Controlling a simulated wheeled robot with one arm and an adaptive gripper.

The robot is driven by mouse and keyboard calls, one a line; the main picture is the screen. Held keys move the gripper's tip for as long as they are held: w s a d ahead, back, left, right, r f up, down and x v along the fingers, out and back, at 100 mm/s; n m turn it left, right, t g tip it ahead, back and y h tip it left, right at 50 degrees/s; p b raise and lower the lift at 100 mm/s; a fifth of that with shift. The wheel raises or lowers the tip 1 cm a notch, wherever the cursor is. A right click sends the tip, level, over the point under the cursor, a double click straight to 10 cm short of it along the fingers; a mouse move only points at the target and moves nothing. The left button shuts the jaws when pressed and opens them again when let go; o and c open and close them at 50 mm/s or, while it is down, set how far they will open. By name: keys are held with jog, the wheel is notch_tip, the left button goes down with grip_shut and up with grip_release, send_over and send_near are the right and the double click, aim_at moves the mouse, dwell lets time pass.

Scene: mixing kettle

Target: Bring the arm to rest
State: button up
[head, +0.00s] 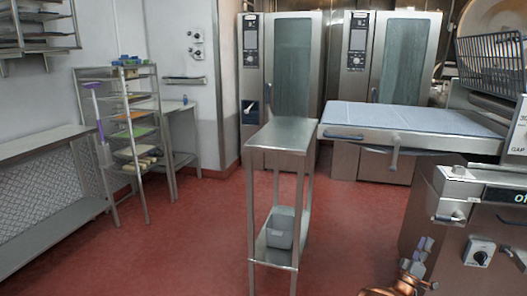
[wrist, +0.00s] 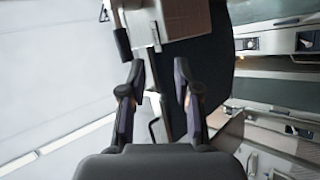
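My gripper (wrist: 157,98) shows in the wrist view with its two dark fingers spread apart. Nothing is held between them. In the head view, a copper-coloured piece of my arm shows at the bottom edge, right of centre, in front of the steel machine. The rest of the arm is out of that view.
A narrow steel table (head: 284,135) with a grey container (head: 280,232) on its lower shelf stands mid-floor. A steel kettle machine (head: 455,235) is close at right. Ovens (head: 291,65) stand behind, a rack (head: 130,130) at left. Red floor (head: 190,235) is clear left of the table.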

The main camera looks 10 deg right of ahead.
jog(key=w+a+r+m+g+y, duration=0.1)
jog(key=w+a+r+m+y, duration=0.1)
jog(key=w+a+y, duration=1.25)
jog(key=s+a+r+n+g+y, duration=0.1)
jog(key=s+a+r+g+y, duration=0.15)
jog(key=a, duration=1.15)
jog(key=s+a+r+n+g+y, duration=0.1)
jog(key=s+a+r+y, duration=0.2)
jog(key=a, duration=1)
jog(key=s+a+r+n+g+y, duration=0.1)
jog(key=s+a+g+y, duration=0.3)
jog(key=s, duration=0.6)
jog(key=s+a+r+g, duration=0.2)
jog(key=s+a, duration=0.4)
jog(key=s, duration=0.4)
jog(key=s+d+r+m+g+h, duration=0.15)
jog(key=s+g, duration=0.55)
jog(key=s, duration=2.8)
jog(key=s+a+p+v, duration=0.1)
jog(key=s+p+v, duration=0.1)
jog(key=p+v, duration=1.1)
jog(key=shift+s+d+r+h, duration=0.2)
jog(key=shift+s+r+h, duration=0.1)
jog(key=shift+r+h, duration=0.15)
